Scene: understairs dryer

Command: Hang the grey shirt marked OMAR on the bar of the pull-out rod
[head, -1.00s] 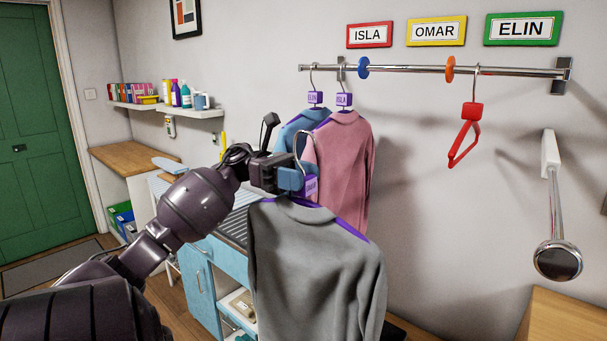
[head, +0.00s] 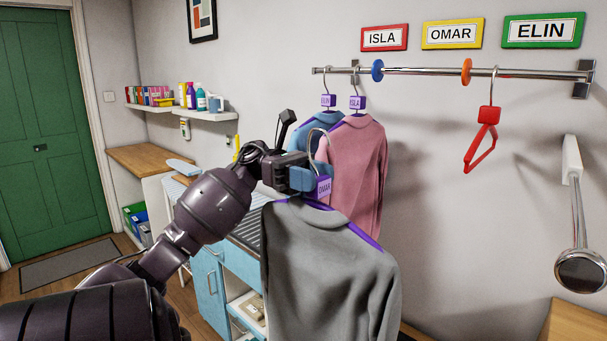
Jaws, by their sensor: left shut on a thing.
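The grey shirt (head: 330,270) hangs on a purple hanger (head: 352,232) with a tag reading OMAR (head: 324,187). My left gripper (head: 312,178) is shut on this hanger near its tag, below the bare metal hook (head: 318,142). The shirt hangs free in front of the wall, left of and below the yellow OMAR sign (head: 452,33). A chrome pull-out rod (head: 578,215) on a white wall mount is at the far right, its round end disc (head: 581,271) towards me. No garment hangs on it. My right gripper is out of view.
A wall rail (head: 430,71) holds a blue shirt (head: 312,125), a pink shirt (head: 352,165), a blue ring (head: 377,70), an orange ring (head: 466,72) and a red hanger (head: 484,140). A wooden surface (head: 575,322) is at lower right. Wall space between shirt and rod is clear.

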